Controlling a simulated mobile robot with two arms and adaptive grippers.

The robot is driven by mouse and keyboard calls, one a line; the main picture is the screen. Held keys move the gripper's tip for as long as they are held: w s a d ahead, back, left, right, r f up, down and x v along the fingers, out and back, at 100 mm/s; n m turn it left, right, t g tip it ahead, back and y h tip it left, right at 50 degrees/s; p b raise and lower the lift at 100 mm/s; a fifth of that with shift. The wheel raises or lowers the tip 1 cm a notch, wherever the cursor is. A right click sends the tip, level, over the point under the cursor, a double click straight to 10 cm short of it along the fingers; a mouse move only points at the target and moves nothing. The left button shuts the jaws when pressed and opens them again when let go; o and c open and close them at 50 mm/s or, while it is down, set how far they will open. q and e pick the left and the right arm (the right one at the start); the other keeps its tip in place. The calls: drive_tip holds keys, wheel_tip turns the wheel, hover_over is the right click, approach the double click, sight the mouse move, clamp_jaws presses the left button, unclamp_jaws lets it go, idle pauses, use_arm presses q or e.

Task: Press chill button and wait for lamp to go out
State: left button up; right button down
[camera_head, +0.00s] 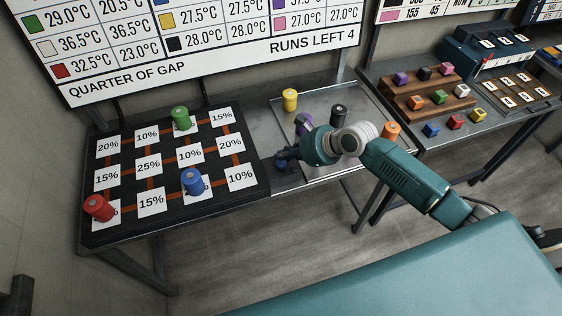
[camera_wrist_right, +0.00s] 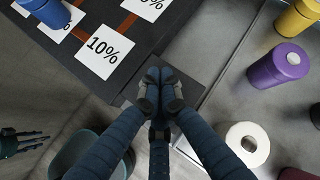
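My right gripper (camera_head: 284,158) is over the gap between the black percentage board (camera_head: 150,222) and the metal tray table. In the right wrist view its fingertips (camera_wrist_right: 160,88) are drawn together over a small dark square plate (camera_wrist_right: 186,68). I see nothing between them. The fingers cover the middle of this plate, so I cannot see a chill button there or whether they touch it. I cannot make out a lamp in either view. At the left edge of the wrist view are dark spread fingers (camera_wrist_right: 20,143), apparently my left gripper, too small to judge.
Red (camera_head: 99,208), green (camera_head: 181,118) and blue (camera_head: 192,181) canisters stand on the board. A wooden cube rack (camera_head: 435,98) is at right.

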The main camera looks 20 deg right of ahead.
sight(283, 164)
idle(0.7)
drive_tip(key=shift+f+p, duration=0.35)
drive_tip(key=shift+f, duration=0.1)
drive_tip(key=shift+f, duration=0.5)
idle(0.7)
drive_tip(key=shift+r+p, duration=0.9)
drive_tip(key=shift+p, duration=0.4)
wheel_tip(283, 164, up, 5)
drive_tip(key=p, duration=0.6)
drive_tip(key=shift+r, duration=0.1)
